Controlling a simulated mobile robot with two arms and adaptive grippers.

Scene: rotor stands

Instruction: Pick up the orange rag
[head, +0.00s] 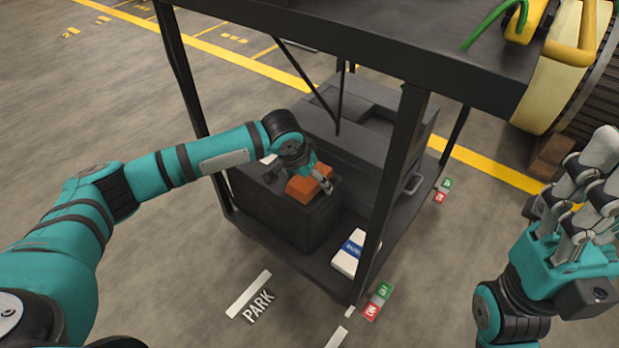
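The orange rag (304,189) looks like a small folded block. It lies on top of a black box on the lower shelf of a dark cart. My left arm reaches in between the cart's posts, and my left gripper (322,180) is right at the rag, with its grey fingers over the rag's right side. I cannot tell whether the fingers are closed on it. Part of the rag is hidden by the gripper. My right gripper (588,190) is raised at the right edge, away from the cart, with its fingers extended and nothing in them.
The black box (290,218) stands beside a larger grey case (385,130) on the shelf. A white and blue pack (349,252) lies near the front post (397,170). The dark upper deck (340,40) overhangs the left gripper. A yellow-rimmed drum (555,75) stands at upper right. Floor at left is clear.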

